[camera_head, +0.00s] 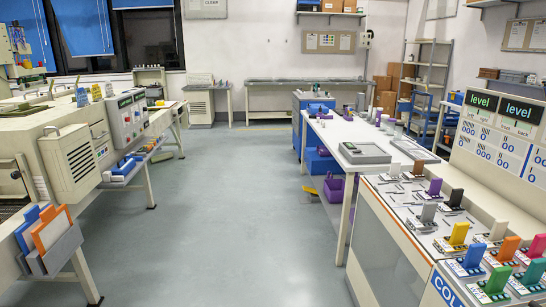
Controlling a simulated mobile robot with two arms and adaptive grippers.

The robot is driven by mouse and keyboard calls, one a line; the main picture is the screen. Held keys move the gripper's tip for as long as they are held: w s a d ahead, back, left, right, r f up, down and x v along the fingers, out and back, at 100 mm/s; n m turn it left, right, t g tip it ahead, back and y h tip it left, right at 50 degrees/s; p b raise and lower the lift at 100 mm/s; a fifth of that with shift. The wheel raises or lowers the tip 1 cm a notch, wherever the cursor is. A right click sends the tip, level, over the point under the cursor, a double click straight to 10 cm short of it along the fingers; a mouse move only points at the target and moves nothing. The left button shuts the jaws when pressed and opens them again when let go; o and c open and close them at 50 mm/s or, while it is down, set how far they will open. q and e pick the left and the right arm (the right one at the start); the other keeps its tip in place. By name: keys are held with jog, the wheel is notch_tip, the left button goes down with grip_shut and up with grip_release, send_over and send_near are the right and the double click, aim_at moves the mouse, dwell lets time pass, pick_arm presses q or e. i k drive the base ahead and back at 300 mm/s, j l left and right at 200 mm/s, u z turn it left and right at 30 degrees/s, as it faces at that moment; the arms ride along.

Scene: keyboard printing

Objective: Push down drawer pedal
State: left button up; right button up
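A small yellow piece (310,191) sits low near the floor, below the blue bins beside the white table; it may be a pedal, but it is too small to tell. A blue drawer cabinet (298,128) stands at the far end of the white table, and no pedal can be made out on it. Neither of my grippers is in view.
Grey floor (215,220) lies open down the middle. A beige machine (75,165) stands on the left. On the right are a white table (350,133), a purple bin (334,188) under it, and a counter (390,250) with coloured levers.

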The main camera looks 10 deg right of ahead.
aim_at(306, 189)
jog(key=i+z, duration=0.1)
jog(key=i, duration=3.6)
jog(key=i+z, duration=0.15)
jog(key=i, duration=0.5)
jog(key=i+j+z, duration=0.15)
jog(key=i, duration=0.5)
jog(key=i+j+z, duration=0.15)
jog(key=i, duration=0.5)
jog(key=i+l+z, duration=0.1)
jog(key=i+z, duration=0.25)
jog(key=i, duration=0.2)
jog(key=i+z, duration=0.35)
jog(key=i, duration=0.15)
jog(key=i+j+z, duration=0.35)
jog(key=i, duration=0.2)
jog(key=l, duration=0.1)
